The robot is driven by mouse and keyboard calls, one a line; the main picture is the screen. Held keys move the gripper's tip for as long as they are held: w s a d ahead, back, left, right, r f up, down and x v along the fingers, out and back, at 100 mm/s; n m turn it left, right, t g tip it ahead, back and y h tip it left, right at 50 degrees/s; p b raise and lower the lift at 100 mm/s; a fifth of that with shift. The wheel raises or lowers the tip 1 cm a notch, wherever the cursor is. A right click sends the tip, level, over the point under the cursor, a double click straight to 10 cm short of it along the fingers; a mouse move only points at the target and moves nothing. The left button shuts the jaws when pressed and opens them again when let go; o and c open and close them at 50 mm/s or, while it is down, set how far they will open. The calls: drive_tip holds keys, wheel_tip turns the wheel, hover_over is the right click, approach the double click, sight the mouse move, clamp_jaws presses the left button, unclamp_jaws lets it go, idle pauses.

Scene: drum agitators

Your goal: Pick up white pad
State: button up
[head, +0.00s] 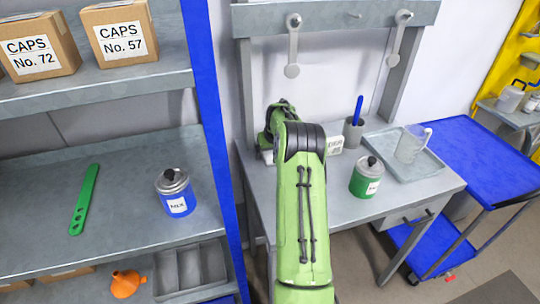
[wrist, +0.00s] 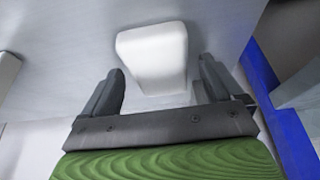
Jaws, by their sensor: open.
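The white pad (wrist: 155,58) is a pale block with rounded corners on a grey surface, ahead of my gripper in the wrist view. My gripper (wrist: 158,88) is open, with one dark finger on each side of the pad's near end. Whether the fingertips reach past the pad's sides is hard to tell, and nothing is gripped. In the head view my green arm reaches to the grey workbench (head: 435,187). There my gripper and the pad are hidden behind the arm.
A green can (head: 365,182), a cup with a blue handle (head: 353,131) and a tray (head: 430,163) with a clear jug (head: 408,148) stand right of my arm. A blue shelf post (head: 215,110) rises to its left. A blue cart (head: 475,160) stands farther right.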

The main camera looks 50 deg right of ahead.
drive_tip(key=shift+f, duration=0.1)
drive_tip(key=c, duration=1.1)
drive_tip(key=shift+s+r, duration=0.1)
drive_tip(key=shift+r, duration=0.35)
wheel_tip(320, 180, up, 7)
drive_tip(key=shift+a+r+p, duration=0.1)
drive_tip(key=shift+r+p, duration=0.05)
drive_tip(key=shift+p, duration=0.6)
drive_tip(key=s+a+b, duration=0.1)
drive_tip(key=s+a, duration=0.2)
drive_tip(key=s, duration=0.2)
drive_tip(key=s+a+b, duration=0.1)
drive_tip(key=s+a, duration=0.2)
drive_tip(key=s, duration=0.3)
drive_tip(key=s+a+b, duration=0.1)
drive_tip(key=s+a, duration=0.2)
drive_tip(key=s, duration=0.3)
drive_tip(key=shift+s+a+f, duration=0.2)
drive_tip(key=shift+a+f, duration=0.05)
drive_tip(key=shift+f, duration=0.15)
